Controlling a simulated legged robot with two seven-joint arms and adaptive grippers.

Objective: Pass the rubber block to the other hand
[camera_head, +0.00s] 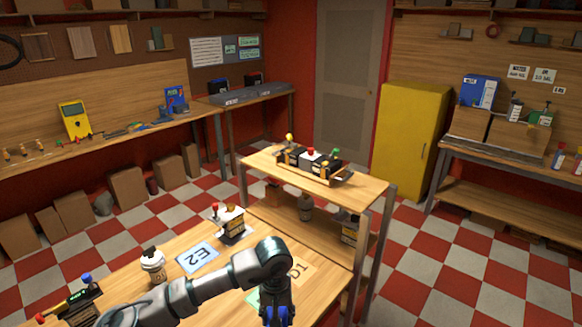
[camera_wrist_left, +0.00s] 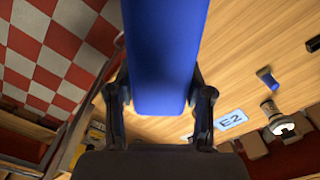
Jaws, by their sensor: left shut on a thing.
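A blue block (camera_wrist_left: 163,55), which looks like the rubber block, fills the upper middle of the left wrist view. My left gripper (camera_wrist_left: 160,100) is shut on it, with one dark finger on each side. In the head view my left arm comes in from the lower left and bends down at the bottom middle. My left gripper (camera_head: 277,314) shows there with bits of blue, over the near table's right part. The picture edge cuts it off. My right gripper is in neither view.
Another card (camera_head: 292,268) lies partly behind my arm. A raised shelf (camera_head: 258,163) holds a tray of parts (camera_head: 312,165).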

